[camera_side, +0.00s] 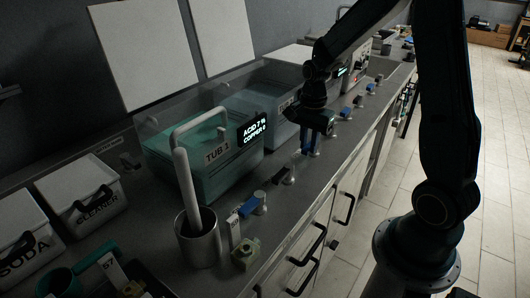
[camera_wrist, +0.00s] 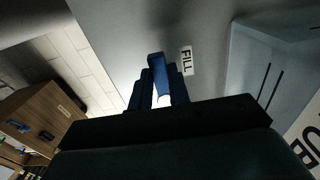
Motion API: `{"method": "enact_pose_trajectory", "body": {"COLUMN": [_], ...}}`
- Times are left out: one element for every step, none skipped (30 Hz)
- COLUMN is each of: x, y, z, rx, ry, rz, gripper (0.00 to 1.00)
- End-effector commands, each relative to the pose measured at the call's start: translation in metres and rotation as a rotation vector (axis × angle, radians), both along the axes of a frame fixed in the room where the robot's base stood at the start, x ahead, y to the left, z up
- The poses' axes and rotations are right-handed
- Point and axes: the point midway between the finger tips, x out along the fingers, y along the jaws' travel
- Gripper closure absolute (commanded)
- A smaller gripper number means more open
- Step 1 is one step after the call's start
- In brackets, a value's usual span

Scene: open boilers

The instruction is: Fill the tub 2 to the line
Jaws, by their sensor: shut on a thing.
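Tub 1 (camera_side: 170,160) is a clear tub of teal liquid with its name on the front. Behind it stands another clear tub (camera_side: 268,120), likely tub 2, its label mostly hidden by my arm. My gripper (camera_side: 311,145) is at the bench's front edge beside this tub, shut on a blue handle (camera_side: 313,152). In the wrist view the blue handle (camera_wrist: 155,65) stands between my fingers, next to a FILL label (camera_wrist: 187,60). Two dark lines show on the tub wall (camera_wrist: 255,65) there; the water level cannot be made out.
A lit display (camera_side: 255,129) reads acid and copper. More blue handles (camera_side: 255,203) line the front edge. A metal cup with a pale rod (camera_side: 198,240), a cleaner box (camera_side: 88,200) and a soda box (camera_side: 28,240) stand in front. Bare bench (camera_side: 150,245) shows between them.

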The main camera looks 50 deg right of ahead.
Motion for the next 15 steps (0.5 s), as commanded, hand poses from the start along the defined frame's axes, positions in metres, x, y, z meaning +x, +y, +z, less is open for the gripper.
{"method": "enact_pose_trajectory", "body": {"x": [0.0010, 0.0009, 0.0010, 0.0010, 0.0010, 0.0010, 0.0010, 0.0010, 0.0010, 0.0009, 0.0009, 0.0008, 0.0007, 0.0006, 0.0006], "y": [-0.0005, -0.0005, -0.0006, -0.0006, -0.0006, -0.0006, -0.0006, -0.0006, -0.0006, -0.0006, -0.0006, -0.0005, -0.0005, -0.0004, -0.0004], "z": [0.0009, 0.0009, 0.0009, 0.0010, 0.0010, 0.0010, 0.0010, 0.0010, 0.0010, 0.0010, 0.0009, 0.0008, 0.0007, 0.0006, 0.0006], "rx": [-0.002, -0.002, -0.002, -0.002, -0.002, -0.002, -0.002, -0.002, -0.002, -0.002, -0.002, -0.002, -0.002, -0.001, -0.001], "ry": [-0.003, -0.003, -0.003, -0.003, -0.003, -0.004, -0.004, -0.004, -0.004, -0.004, -0.004, -0.003, -0.003, -0.003, -0.002], "rz": [-0.005, -0.005, -0.005, -0.005, -0.004, -0.004, -0.004, -0.004, -0.004, -0.004, -0.003, -0.003, -0.003, -0.003, -0.002], "gripper": [1.00, 1.00, 1.00, 1.00, 1.00, 1.00, 1.00, 0.78, 0.70, 0.64, 0.60, 0.60, 0.60, 0.60, 0.60]}}
